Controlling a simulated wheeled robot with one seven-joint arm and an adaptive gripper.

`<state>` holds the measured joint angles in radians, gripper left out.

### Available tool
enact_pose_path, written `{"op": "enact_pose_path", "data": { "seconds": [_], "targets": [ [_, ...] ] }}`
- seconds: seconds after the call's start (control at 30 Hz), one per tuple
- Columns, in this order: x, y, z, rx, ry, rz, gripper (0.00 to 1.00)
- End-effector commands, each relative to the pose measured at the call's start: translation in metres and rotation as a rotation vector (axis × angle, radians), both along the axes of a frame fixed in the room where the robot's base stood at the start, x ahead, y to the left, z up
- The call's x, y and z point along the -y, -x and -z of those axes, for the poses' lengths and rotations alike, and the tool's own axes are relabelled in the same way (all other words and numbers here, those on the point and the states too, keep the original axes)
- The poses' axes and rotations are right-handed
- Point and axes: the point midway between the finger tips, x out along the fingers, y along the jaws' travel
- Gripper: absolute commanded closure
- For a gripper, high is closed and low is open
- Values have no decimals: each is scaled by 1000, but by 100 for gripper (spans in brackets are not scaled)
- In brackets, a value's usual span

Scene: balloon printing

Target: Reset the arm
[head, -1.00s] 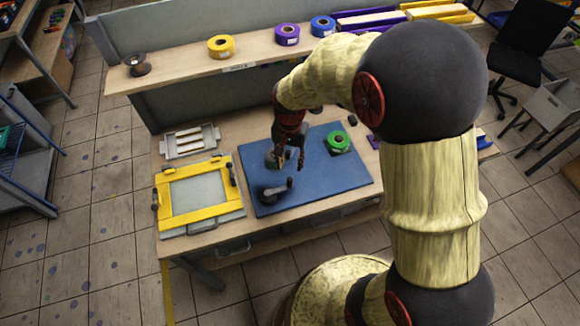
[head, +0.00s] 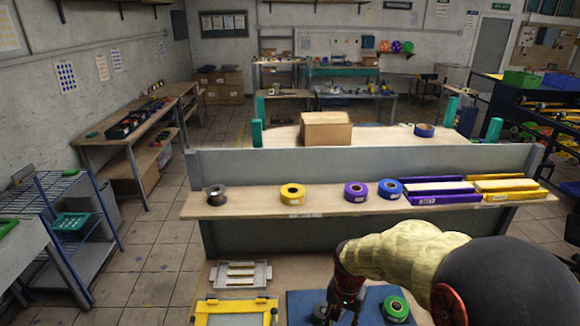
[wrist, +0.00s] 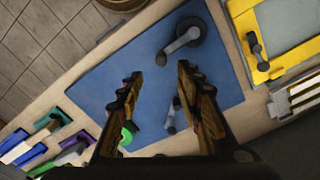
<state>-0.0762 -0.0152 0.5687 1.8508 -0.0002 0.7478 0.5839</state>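My gripper (wrist: 155,105) is open in the wrist view, its two fingers apart with nothing between their tips. It hangs above the blue mat (wrist: 105,85) on the workbench. In the head view my gripper (head: 347,312) shows at the bottom edge, its fingertips partly cut off. My arm (head: 410,255) is bent and reaches in from the lower right. A dark round tool with a grey handle (wrist: 183,40) lies on the mat, beyond the fingertips. A second grey-handled tool (wrist: 171,115) lies on the mat, partly hidden by the right finger.
A green tape roll (head: 396,308) sits on the mat, right of my gripper. A yellow frame (head: 236,312) and a grey tray (head: 240,273) lie to the left. A raised shelf (head: 325,209) behind holds several tape rolls and a box (head: 326,130) stands farther back.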

Motion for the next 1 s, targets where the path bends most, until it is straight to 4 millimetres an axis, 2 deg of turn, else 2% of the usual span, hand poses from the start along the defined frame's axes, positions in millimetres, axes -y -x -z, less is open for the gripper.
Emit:
{"op": "enact_pose_path", "data": {
  "seconds": [0.1, 0.13, 0.37, 0.6, 0.8, 1.0],
  "targets": [
    [2, 28, 7, -58, 0, -116, 64],
    [3, 35, 3, -64, -2, -152, 64],
    [9, 78, -37, -21, -6, -350, 64],
    [19, 125, -74, 110, 16, -489, 64],
    [27, 166, -93, 274, 61, -534, 64],
    [32, 186, -108, 435, 105, -512, 64]
  ]
}}
